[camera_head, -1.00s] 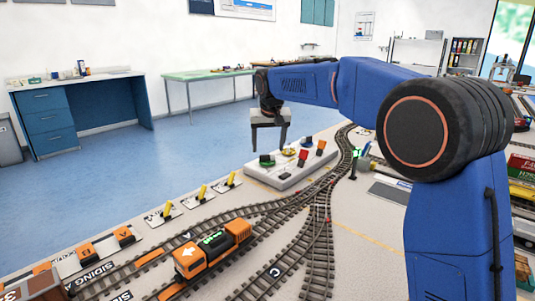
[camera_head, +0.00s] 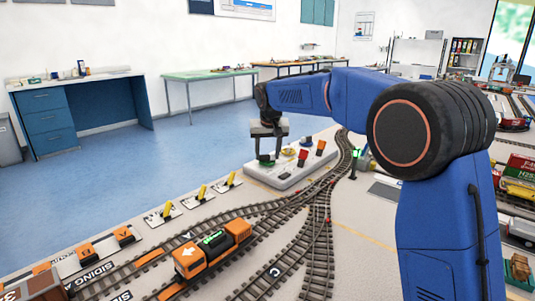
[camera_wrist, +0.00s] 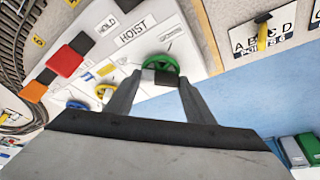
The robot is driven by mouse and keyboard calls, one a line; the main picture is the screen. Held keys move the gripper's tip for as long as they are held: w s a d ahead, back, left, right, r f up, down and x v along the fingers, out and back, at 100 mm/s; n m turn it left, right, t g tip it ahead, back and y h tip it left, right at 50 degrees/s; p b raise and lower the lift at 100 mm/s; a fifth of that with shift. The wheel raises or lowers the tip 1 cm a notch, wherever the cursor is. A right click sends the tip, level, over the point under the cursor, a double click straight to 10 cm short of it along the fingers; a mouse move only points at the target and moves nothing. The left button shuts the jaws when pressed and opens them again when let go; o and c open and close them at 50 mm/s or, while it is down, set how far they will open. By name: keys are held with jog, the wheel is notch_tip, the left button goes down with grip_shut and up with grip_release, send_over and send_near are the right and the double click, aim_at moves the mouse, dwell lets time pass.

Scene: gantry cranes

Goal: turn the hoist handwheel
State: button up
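A green handwheel (camera_wrist: 163,64) sits at the edge of a white control panel (camera_wrist: 150,14), beside the printed word HOIST. In the wrist view my gripper (camera_wrist: 161,77) has its two fingers apart, one on each side of the wheel's near part. A dark block shows between the fingertips. I cannot tell whether the fingers touch the wheel. In the head view my gripper (camera_head: 267,154) points down over the green wheel (camera_head: 266,162), which is partly hidden by the fingers.
The panel also bears a yellow wheel (camera_wrist: 104,92), a blue wheel (camera_wrist: 77,104), a red block (camera_wrist: 65,61) and an orange block (camera_wrist: 34,91). Model tracks (camera_head: 275,215) with an orange locomotive (camera_head: 213,250) run in front. Yellow levers (camera_head: 202,192) stand to the left.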

jog(key=shift+m, duration=0.3)
jog(key=m, duration=0.1)
jog(key=m+h, duration=0.2)
jog(key=m, duration=0.1)
jog(key=shift+a, duration=0.25)
jog(key=shift+w+a+m+g+h, duration=0.15)
jog(key=shift+m+h, duration=0.25)
jog(key=shift+m, duration=0.8)
jog(key=shift+s+d+m+g+h, duration=0.15)
jog(key=shift+m+h, duration=0.25)
jog(key=shift+m, duration=0.8)
jog(key=shift+w+a+r, duration=0.1)
jog(key=o, duration=1.1)
jog(key=shift+c, duration=0.2)
jog(key=v, duration=1.7)
jog(key=shift+r, duration=0.2)
jog(key=shift+a, duration=0.1)
